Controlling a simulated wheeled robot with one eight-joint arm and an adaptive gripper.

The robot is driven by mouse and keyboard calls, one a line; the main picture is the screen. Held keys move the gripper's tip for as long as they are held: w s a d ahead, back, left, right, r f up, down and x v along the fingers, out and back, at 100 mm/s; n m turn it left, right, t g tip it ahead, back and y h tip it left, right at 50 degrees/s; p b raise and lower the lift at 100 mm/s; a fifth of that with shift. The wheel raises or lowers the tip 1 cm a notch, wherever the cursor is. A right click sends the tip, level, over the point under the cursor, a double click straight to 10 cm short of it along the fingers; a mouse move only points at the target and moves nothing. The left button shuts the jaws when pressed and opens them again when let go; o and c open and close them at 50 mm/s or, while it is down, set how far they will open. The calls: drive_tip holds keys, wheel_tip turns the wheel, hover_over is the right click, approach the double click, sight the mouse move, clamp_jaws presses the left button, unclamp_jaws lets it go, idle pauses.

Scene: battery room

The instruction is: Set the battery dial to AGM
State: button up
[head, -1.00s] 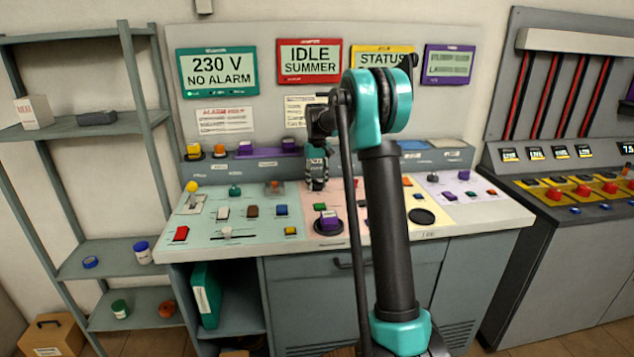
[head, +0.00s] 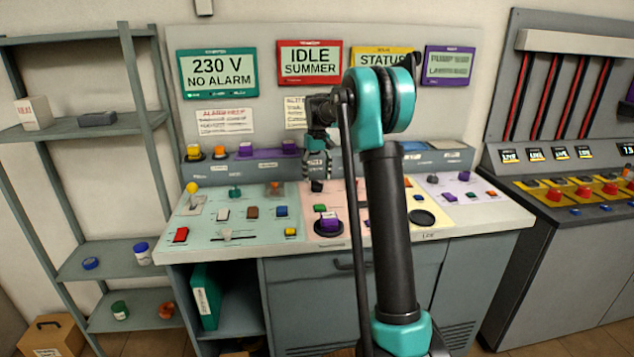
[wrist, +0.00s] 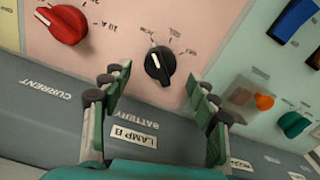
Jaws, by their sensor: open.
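The black battery dial (wrist: 160,64) sits on the pink panel in the wrist view, with a white line on its knob and small labels around it. These labels are too small to read for sure. The word BATTERY shows upside down on the grey ledge. My gripper (wrist: 158,84) is open, its two fingers on either side of the dial in the picture, with no visible contact. In the head view my gripper (head: 316,184) hangs over the back of the pink panel and hides the dial.
A red dial (wrist: 63,24) lies left of the battery dial in the wrist view. An orange knob (wrist: 264,102) and a green knob (wrist: 294,124) lie to the right. The grey ledge (wrist: 50,120) with a LAMP B label runs close to my fingers.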

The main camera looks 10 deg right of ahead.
wheel_tip(320, 180, up, 9)
drive_tip(key=shift+f, duration=0.15)
idle(0.4)
